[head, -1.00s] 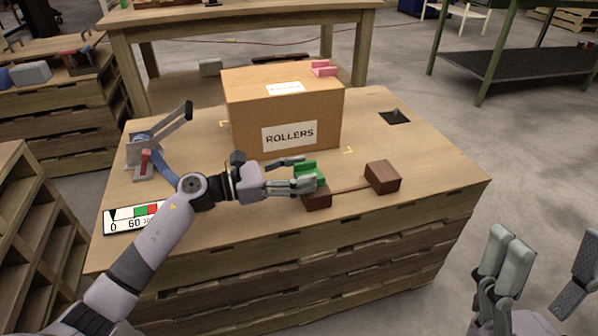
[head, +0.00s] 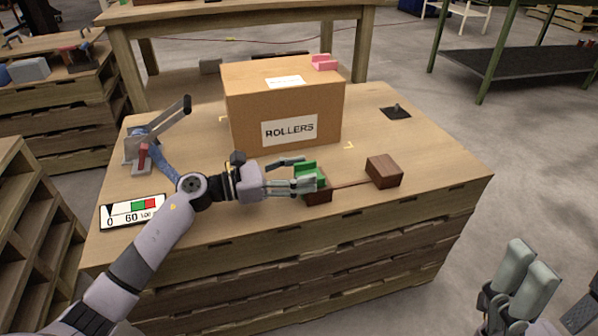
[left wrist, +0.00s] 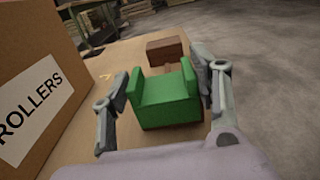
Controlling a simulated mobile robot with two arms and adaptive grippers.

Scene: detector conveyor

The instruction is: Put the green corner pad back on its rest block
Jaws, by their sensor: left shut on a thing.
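The green corner pad (head: 311,171) is between the fingers of my left gripper (head: 305,174), which is shut on it. In the left wrist view the pad (left wrist: 165,105) shows upright side walls, with a finger against each side. The pad is at the left brown block (head: 320,197) of a pair of rest blocks joined by a thin bar. Whether it rests fully on the block or sits just above is hard to tell. The right brown block (head: 384,171) is bare. My right gripper (head: 556,295) is open at the lower right, off the table and partly cut off.
A cardboard box labelled ROLLERS (head: 240,115) stands behind the gripper, with a pink corner pad (head: 324,62) on top. A lever device (head: 145,145) and a gauge card (head: 132,212) are at the left.

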